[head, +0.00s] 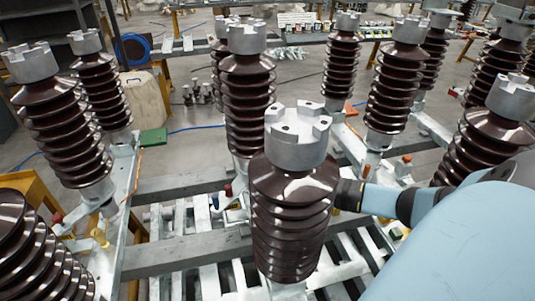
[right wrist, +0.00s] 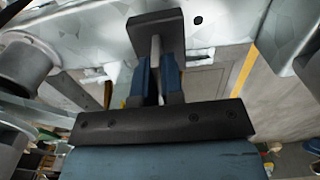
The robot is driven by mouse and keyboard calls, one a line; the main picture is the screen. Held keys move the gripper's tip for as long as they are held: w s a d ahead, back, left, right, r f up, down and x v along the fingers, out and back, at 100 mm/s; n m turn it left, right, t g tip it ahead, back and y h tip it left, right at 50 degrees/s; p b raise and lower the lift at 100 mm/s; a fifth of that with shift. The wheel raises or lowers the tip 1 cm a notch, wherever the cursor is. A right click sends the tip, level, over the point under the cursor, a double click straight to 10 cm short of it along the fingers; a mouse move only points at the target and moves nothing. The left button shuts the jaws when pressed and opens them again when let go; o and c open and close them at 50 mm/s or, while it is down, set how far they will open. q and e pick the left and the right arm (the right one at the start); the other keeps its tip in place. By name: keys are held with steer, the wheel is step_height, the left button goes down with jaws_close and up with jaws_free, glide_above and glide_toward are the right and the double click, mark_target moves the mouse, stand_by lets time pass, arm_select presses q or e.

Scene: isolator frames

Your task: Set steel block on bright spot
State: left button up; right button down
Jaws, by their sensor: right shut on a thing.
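In the right wrist view my right gripper (right wrist: 158,80) has its two blue-padded fingers closed on a narrow grey metal piece, which I take to be the steel block (right wrist: 155,55). Only a thin strip of the block shows between the pads. In the head view my right arm (head: 440,205) reaches in from the right, and its gripper end is hidden behind the front brown insulator (head: 292,205). The block is not visible there. I cannot make out a bright spot in either view. My left gripper is not in view.
Several tall brown ribbed insulators with grey metal caps, such as one at the left (head: 62,120), stand around on a grey steel frame (head: 185,258). A green box (head: 153,141) lies on the floor. A long workbench (head: 310,38) stands at the back.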

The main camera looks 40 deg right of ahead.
steer(key=shift+f, duration=1.5)
steer(key=shift+f, duration=0.1)
steer(key=c, duration=1.2)
jaws_free()
steer(key=shift+c, duration=0.2)
step_height(320, 180, up, 12)
steer(key=shift+r+b, duration=0.1)
steer(key=shift+b, duration=0.25)
